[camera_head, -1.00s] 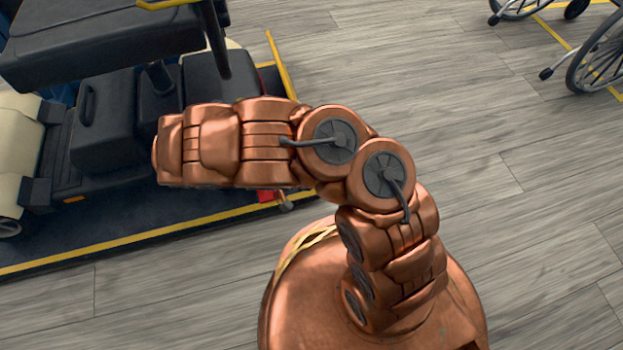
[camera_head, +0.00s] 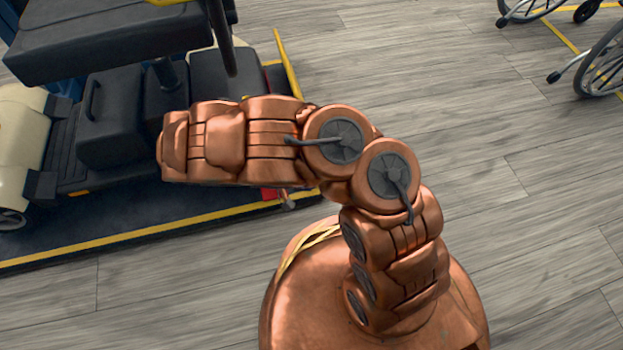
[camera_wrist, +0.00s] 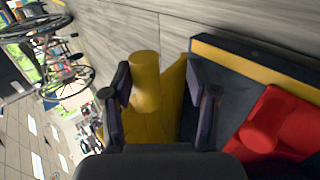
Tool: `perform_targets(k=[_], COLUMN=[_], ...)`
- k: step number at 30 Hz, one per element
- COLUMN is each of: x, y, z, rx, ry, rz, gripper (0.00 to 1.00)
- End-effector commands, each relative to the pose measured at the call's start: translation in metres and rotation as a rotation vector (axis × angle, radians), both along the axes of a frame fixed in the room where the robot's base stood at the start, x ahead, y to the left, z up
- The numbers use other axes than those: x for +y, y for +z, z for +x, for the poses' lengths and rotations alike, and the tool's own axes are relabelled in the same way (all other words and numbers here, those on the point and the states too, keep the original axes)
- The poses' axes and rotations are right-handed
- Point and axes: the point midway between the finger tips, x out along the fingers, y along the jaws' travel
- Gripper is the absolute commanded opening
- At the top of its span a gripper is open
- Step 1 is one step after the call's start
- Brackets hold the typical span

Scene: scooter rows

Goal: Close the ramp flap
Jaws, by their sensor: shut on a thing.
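The yellow ramp flap (camera_head: 289,68) shows in the head view as a thin raised strip at the right end of the dark platform (camera_head: 130,220). In the wrist view, the flap (camera_wrist: 175,90) is a yellow panel with a rounded yellow knob (camera_wrist: 145,80). My gripper (camera_wrist: 163,82) has its fingers on either side of the yellow part and is shut on it. The exact contact is partly hidden by the fingers. In the head view, my arm hides the gripper and the flap's lower part.
A mobility scooter (camera_head: 115,125) with a dark seat stands on the yellow-edged platform. A red part (camera_wrist: 275,125) sits right of my gripper in the wrist view. Wheelchairs (camera_head: 600,62) stand at the upper right. The wooden floor (camera_head: 450,110) between is clear.

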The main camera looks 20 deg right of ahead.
Motion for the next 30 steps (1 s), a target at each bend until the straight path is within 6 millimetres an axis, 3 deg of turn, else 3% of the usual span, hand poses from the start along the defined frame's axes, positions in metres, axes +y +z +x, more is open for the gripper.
perform_targets(k=[8, 21, 30], x=[0.006, 0.066, 0.089], y=[0.005, 0.054, 0.076], z=[0.001, 0.007, 0.008], rx=[-0.002, -0.004, -0.002], ry=[0.001, 0.003, 0.001], rz=[0.002, 0.005, 0.001], gripper=[0.54, 0.54, 0.54])
